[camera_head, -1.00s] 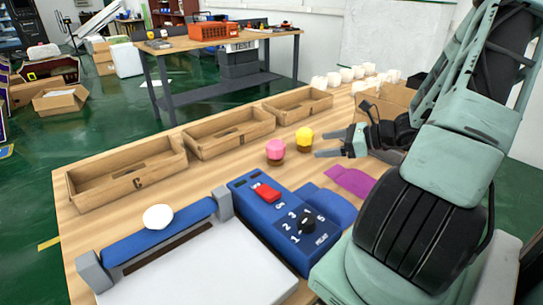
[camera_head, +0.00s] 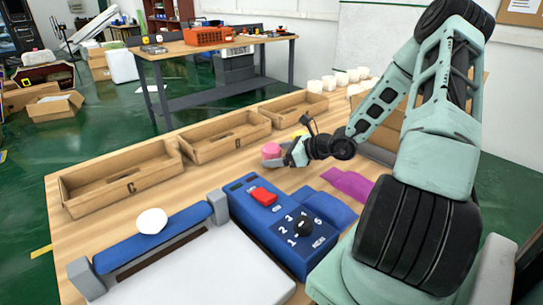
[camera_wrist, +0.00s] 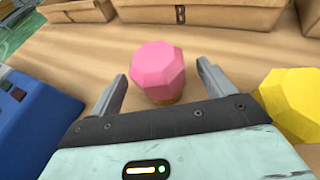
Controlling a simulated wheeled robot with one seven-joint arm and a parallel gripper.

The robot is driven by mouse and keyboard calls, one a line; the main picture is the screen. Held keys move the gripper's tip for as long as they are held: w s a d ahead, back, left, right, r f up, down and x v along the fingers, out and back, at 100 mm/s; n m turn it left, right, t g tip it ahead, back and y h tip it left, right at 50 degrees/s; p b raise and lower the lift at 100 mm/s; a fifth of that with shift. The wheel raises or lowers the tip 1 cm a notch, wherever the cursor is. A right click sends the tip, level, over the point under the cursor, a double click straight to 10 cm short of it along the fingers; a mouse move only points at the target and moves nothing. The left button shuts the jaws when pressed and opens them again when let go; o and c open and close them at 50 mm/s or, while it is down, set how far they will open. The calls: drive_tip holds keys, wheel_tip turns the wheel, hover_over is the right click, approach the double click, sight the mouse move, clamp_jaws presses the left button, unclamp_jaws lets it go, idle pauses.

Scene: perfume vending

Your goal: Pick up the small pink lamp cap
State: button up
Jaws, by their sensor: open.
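The small pink lamp cap (camera_wrist: 158,70) is a faceted pink piece on a brown base, upright on the wooden table. In the wrist view it stands between and just ahead of the two open fingers of my gripper (camera_wrist: 160,90). No contact with either finger is visible. In the head view the pink cap (camera_head: 271,151) shows at the tip of my gripper (camera_head: 287,156), which partly covers its lower part.
A yellow cap (camera_wrist: 292,98) stands close to the right of my right finger; it is mostly hidden in the head view (camera_head: 299,134). A blue control box (camera_head: 290,215) lies left of my gripper in the wrist view. Wooden trays (camera_head: 228,145) line the table behind. A purple sheet (camera_head: 348,184) lies nearby.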

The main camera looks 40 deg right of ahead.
sight(272, 146)
drive_tip(key=shift+x, duration=0.95)
drive_tip(key=shift+c, duration=0.3)
drive_tip(key=c, duration=1)
drive_tip(key=shift+c, duration=0.2)
drive_tip(key=shift+r, duration=0.15)
wheel_tip(272, 146, up, 10)
drive_tip(key=shift+f+p, duration=0.1)
drive_tip(key=shift+p, duration=0.55)
